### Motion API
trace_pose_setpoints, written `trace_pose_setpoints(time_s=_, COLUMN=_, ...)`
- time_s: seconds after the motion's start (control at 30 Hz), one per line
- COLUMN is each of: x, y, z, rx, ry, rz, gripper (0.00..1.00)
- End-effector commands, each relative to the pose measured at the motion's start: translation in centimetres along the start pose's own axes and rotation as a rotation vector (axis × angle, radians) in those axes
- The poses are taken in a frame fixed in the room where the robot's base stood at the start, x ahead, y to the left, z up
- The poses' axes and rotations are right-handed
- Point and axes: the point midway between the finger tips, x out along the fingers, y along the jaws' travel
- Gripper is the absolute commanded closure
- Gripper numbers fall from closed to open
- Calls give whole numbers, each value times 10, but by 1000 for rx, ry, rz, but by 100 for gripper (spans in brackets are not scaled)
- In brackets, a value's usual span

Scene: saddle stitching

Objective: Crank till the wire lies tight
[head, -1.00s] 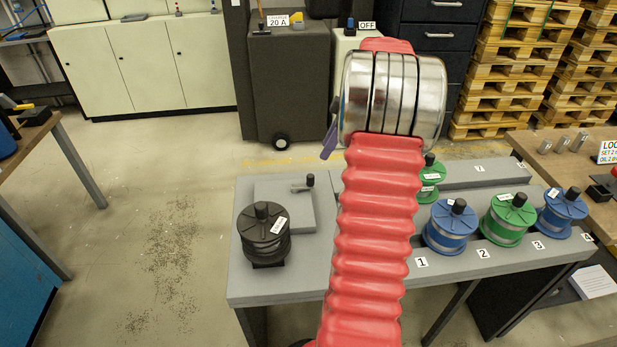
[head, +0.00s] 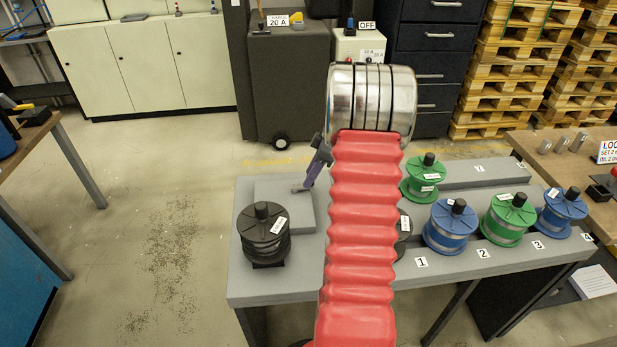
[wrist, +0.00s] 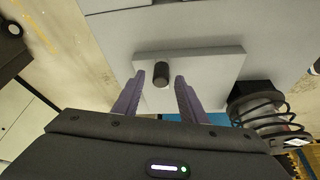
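The crank (head: 300,187) sits on a raised grey plate (head: 268,193) at the left end of the bench; its upper part is hidden by my gripper in the head view. In the wrist view its dark upright knob (wrist: 161,74) appears between my two purple fingertips. My gripper (head: 318,164) is open above the crank, with a gap on both sides of the knob. I cannot tell whether the tips are level with it. A black labelled spool (head: 263,240) stands in front of the plate; it also shows in the wrist view (wrist: 258,112). I cannot make out a loose wire.
Blue spools (head: 450,228) and green spools (head: 507,222) stand on the bench to the right, near numbered tags. Another black spool (head: 404,224) is partly behind my arm. A dark cabinet (head: 290,85) stands behind the bench.

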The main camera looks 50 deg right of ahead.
Motion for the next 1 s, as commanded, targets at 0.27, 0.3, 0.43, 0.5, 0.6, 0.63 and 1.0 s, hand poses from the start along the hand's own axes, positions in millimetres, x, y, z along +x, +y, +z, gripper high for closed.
trace_pose_setpoints(time_s=0.27, x=14, y=0, z=0, rx=1, ry=0, rz=0, gripper=62)
trace_pose_setpoints(time_s=0.3, x=14, y=0, z=0, rx=1, ry=0, rz=0, gripper=62)
trace_pose_setpoints(time_s=0.43, x=14, y=0, z=0, rx=0, ry=0, rz=0, gripper=62)
trace_pose_setpoints(time_s=0.5, x=14, y=0, z=0, rx=0, ry=0, rz=0, gripper=64)
trace_pose_setpoints(time_s=0.6, x=14, y=0, z=0, rx=0, ry=0, rz=0, gripper=72)
trace_pose_setpoints(time_s=0.63, x=14, y=0, z=0, rx=0, ry=0, rz=0, gripper=74)
trace_pose_setpoints(time_s=1.0, x=14, y=0, z=-1, rx=-1, ry=0, rz=0, gripper=100)
